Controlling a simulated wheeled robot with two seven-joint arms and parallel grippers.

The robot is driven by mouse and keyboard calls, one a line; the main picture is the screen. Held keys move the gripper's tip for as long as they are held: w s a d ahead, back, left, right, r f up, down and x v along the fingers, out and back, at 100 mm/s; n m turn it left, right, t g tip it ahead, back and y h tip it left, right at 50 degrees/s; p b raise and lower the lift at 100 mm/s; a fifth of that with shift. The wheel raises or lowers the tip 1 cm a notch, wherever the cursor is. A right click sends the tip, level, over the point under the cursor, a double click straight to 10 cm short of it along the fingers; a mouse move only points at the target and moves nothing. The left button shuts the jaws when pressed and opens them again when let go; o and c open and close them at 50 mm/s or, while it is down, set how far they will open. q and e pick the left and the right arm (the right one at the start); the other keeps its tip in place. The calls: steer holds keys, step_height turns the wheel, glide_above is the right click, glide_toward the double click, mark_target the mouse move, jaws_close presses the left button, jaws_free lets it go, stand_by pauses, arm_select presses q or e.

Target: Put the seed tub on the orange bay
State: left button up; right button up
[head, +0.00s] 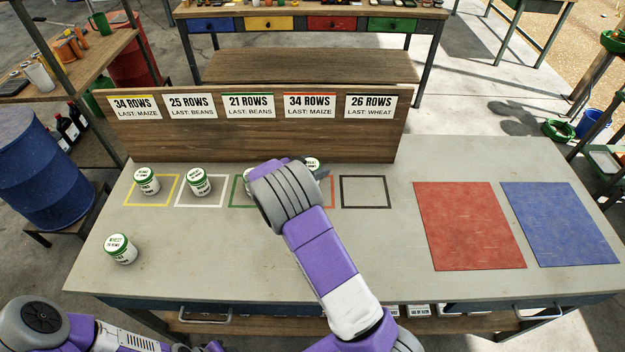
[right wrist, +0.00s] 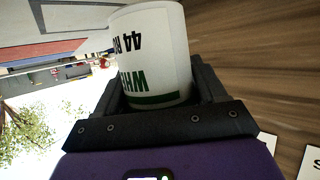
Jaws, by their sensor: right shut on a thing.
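My right gripper (right wrist: 165,110) is shut on a white seed tub (right wrist: 155,45) with a green band and "44" and "WH" lettering, upside down in the right wrist view. The orange bay (head: 332,192) is an orange outline, mostly covered by my arm. Other tubs sit in the yellow bay (head: 147,182), in the white bay (head: 198,182) and at the table's front left (head: 121,249). My left gripper is out of view.
A wooden board (head: 265,140) with row signs stands behind the bays. The green bay (head: 233,190) is partly hidden. The black bay (head: 364,192) is empty. A red mat (head: 468,225) and a blue mat (head: 560,223) lie bare at the right.

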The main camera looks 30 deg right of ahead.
steer(key=shift+f+b, duration=0.4)
steer(key=shift+f, duration=1.7)
steer(key=shift+f, duration=0.2)
steer(key=o, duration=1.1)
steer(key=shift+o, duration=0.2)
steer(key=shift+r, duration=0.1)
steer(key=shift+a+r, duration=0.15)
steer(key=shift+r, duration=0.05)
steer(key=p+v, duration=0.2)
steer(key=v, duration=0.9)
steer(key=shift+s+a, duration=0.15)
steer(key=shift+a, duration=0.2)
